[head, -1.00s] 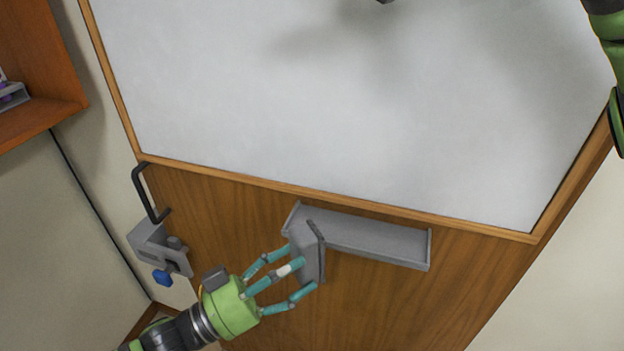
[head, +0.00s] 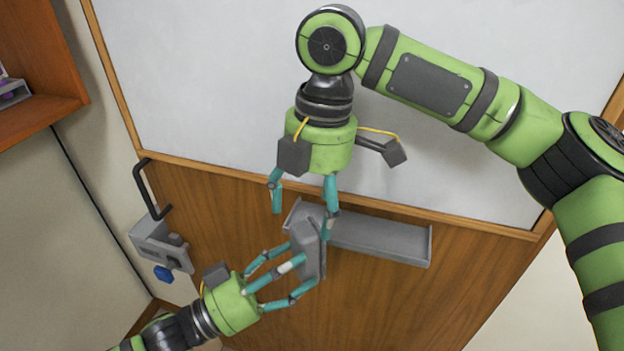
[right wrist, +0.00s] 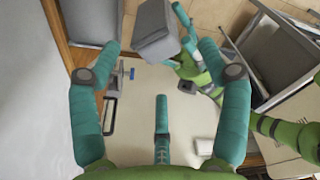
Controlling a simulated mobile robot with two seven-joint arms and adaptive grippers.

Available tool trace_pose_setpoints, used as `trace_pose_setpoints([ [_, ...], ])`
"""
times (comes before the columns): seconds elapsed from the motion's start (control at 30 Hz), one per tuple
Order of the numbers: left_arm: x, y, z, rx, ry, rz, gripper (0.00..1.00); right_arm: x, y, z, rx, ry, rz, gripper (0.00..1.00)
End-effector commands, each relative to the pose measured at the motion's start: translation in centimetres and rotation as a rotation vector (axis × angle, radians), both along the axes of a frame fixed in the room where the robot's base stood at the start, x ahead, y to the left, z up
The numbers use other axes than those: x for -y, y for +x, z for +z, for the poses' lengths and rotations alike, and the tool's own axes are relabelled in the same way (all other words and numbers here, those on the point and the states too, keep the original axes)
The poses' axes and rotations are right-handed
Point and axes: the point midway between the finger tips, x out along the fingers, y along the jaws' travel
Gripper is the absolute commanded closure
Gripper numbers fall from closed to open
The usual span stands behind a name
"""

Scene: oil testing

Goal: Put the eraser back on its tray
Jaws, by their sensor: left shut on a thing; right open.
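The eraser, a grey block (head: 310,242), is held tilted in my left gripper (head: 296,266) at the lower middle of the head view. It overlaps the left end of the grey tray (head: 385,238) under the whiteboard; I cannot tell whether they touch. My left gripper is shut on the eraser from the lower left. My right gripper (head: 301,215) is open, fingers pointing down, just above the eraser, one finger partly in front of it. In the right wrist view the grey eraser (right wrist: 158,32) shows between the spread fingertips. The visible part of the tray is empty.
The whiteboard (head: 210,90) with its wooden frame is behind my right arm. A grey clamp-like fixture with a black handle and blue knob (head: 158,243) is on the left of the wooden panel. An orange-brown shelf (head: 45,110) is at the far left.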

Motion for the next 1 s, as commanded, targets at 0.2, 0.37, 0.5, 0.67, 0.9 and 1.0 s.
trace_pose_setpoints([
  [0.2, 0.0, 0.0, 0.0, 0.0, -0.001, 0.0, 0.6, -0.4, -0.2, -4.3, -0.001, -0.001, -0.002, 0.23],
  [0.37, 0.0, 0.0, 0.0, 0.0, -0.001, 0.0, 0.6, -0.7, -0.3, -6.5, 0.0, 0.001, -0.004, 0.23],
  [0.5, 0.0, 0.0, 0.0, 0.0, -0.001, 0.0, 0.6, -0.8, -0.3, -7.5, 0.002, 0.001, -0.003, 0.23],
  [0.67, 0.0, 0.0, 0.0, 0.0, -0.001, 0.0, 0.6, -0.9, -0.4, -7.9, 0.002, 0.002, -0.003, 0.23],
  [0.9, 0.0, 0.0, 0.0, 0.0, -0.001, 0.0, 0.6, -0.9, -0.4, -7.9, 0.002, 0.002, -0.003, 0.43],
  [1.0, 0.0, 0.0, 0.0, 0.0, -0.001, 0.0, 0.6, -0.9, -0.4, -7.9, 0.001, 0.004, -0.002, 0.79],
])
